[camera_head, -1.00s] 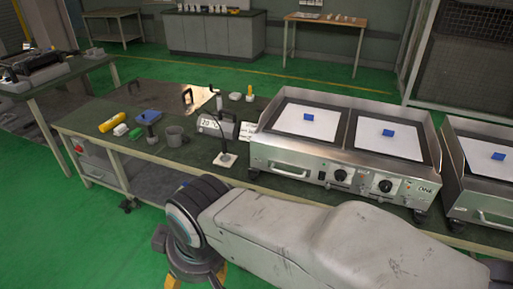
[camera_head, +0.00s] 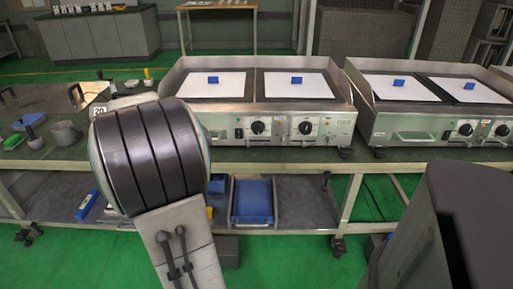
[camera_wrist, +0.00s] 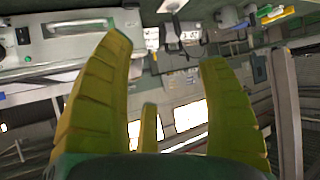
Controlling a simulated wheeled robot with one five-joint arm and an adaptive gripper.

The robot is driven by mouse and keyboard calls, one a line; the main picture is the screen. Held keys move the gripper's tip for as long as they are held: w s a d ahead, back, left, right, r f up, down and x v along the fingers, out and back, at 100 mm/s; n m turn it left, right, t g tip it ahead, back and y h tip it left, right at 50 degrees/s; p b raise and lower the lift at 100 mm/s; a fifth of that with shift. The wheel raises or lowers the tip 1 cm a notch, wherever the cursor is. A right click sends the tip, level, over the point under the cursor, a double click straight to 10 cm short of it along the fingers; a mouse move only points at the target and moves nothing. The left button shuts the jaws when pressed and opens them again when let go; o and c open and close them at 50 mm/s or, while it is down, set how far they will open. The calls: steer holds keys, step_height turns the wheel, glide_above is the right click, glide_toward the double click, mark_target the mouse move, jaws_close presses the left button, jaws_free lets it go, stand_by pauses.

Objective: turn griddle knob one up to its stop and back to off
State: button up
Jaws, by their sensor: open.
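A steel two-plate griddle (camera_head: 340,120) stands on the workbench in the head view. Two dark round knobs are on its front panel, a left knob (camera_head: 258,128) and a right knob (camera_head: 305,128). I cannot tell which of them is knob one. My gripper (camera_wrist: 163,50) shows only in the wrist view, with its yellow fingers spread apart and nothing between them. The wrist view is turned over; a steel front with a handle (camera_wrist: 80,28) lies beyond the left finger.
A second griddle (camera_head: 430,119) stands to the right with its own knobs. Blue blocks (camera_head: 213,80) rest on the plates. A grey mug (camera_head: 65,132) and small items are at the bench's left. A blue tray (camera_head: 252,200) is on the lower shelf. Green floor lies in front.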

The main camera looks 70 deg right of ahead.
steer(key=s+d+f+m+h+b, duration=0.1)
steer(key=s+d+f+h+b, duration=0.15)
steer(key=d, duration=0.35)
steer(key=s+d+f+m+h+b, duration=0.1)
steer(key=d+f+b, duration=0.1)
steer(key=d+f, duration=0.3)
steer(key=m+g+h+b, duration=0.4)
steer(key=m+h+b, duration=0.15)
steer(key=b, duration=0.45)
glide_toward(258, 130)
steer(key=d+f, duration=0.1)
steer(key=d, duration=0.2)
steer(key=shift+n+h, duration=0.35)
steer(key=shift+h, duration=0.05)
steer(key=b+x, duration=0.2)
steer(key=w+b+x, duration=0.1)
steer(key=b+x, duration=0.1)
steer(key=b, duration=0.1)
steer(key=shift+d, duration=0.1)
steer(key=shift+x, duration=1.25)
steer(key=shift+r, duration=0.15)
steer(key=c, duration=1.2)
